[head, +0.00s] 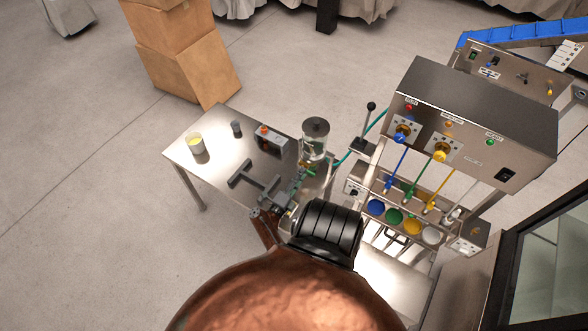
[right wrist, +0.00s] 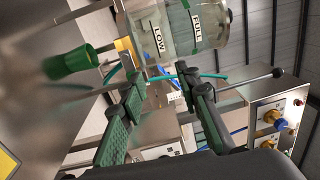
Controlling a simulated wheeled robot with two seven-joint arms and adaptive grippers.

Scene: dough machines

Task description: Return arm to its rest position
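My right gripper (head: 297,192) is beside the clear lidded jar (head: 314,141), near the right end of the metal table (head: 222,182). In the right wrist view, the green-padded fingers of the gripper (right wrist: 160,80) are apart with nothing held between them. The jar (right wrist: 180,28), with LOW and FULL labels, is just beyond the fingertips. A green-handled valve (right wrist: 72,62) sits left of the fingers. In the head view, my black wrist partly hides the gripper. My left gripper is not in view.
A dough machine (head: 470,120) with coloured knobs stands right. Stacked cardboard boxes (head: 185,60) stand behind. Floor at left is clear.

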